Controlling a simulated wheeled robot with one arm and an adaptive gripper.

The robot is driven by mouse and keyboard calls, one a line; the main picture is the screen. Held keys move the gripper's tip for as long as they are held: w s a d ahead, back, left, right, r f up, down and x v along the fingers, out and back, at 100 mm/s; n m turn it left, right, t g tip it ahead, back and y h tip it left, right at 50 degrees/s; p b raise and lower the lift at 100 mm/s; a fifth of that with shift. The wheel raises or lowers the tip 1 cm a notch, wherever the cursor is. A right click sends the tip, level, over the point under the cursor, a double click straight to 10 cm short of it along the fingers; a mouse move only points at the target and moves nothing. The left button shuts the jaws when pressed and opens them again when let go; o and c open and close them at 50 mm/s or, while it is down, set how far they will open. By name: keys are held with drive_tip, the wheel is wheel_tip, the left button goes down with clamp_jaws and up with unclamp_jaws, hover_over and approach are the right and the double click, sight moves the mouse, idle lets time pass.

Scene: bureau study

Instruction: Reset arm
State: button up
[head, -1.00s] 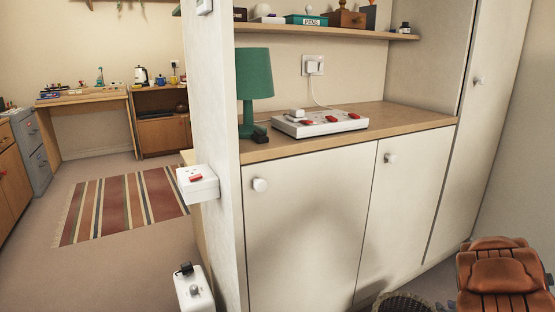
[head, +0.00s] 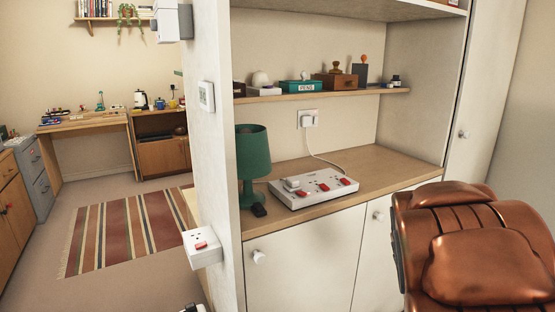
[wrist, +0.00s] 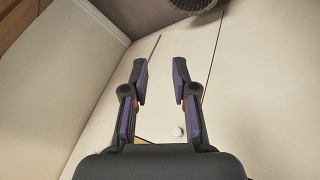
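My gripper (wrist: 159,70) shows in the wrist view with its two dark, purple-padded fingers apart. Nothing is between the fingers. It is in front of pale cabinet doors (wrist: 245,110), with a round white knob (wrist: 178,131) beyond it, near the base of the right finger. I cannot tell how far it is from the doors.
A brown leather chair (head: 490,265) fills the lower right of the head view. The wooden counter (head: 400,165) holds a green lamp (head: 252,150) and a white power strip (head: 313,187). A wall edge (head: 215,130) stands left of it. Open floor with a striped rug (head: 125,230) lies beyond.

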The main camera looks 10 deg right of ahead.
drive_tip(key=s+a+r+n+g+y+p, duration=0.1)
drive_tip(key=s+a+r+p, duration=0.3)
drive_tip(key=a, duration=0.5)
drive_tip(key=s+a+r+n+g+y+p, duration=0.1)
drive_tip(key=s+a+r+p, duration=0.3)
drive_tip(key=s+a+r, duration=0.4)
drive_tip(key=s+a+r+n+g+y+p, duration=0.1)
drive_tip(key=s+a+r+g+y+p, duration=0.2)
drive_tip(key=s+a, duration=0.6)
wheel_tip(320, 180, up, 4)
drive_tip(key=shift+s+a+f+n+y+p, duration=0.15)
drive_tip(key=shift+s+a+n+y+p, duration=0.2)
drive_tip(key=shift+p, duration=0.75)
drive_tip(key=shift+w, duration=0.1)
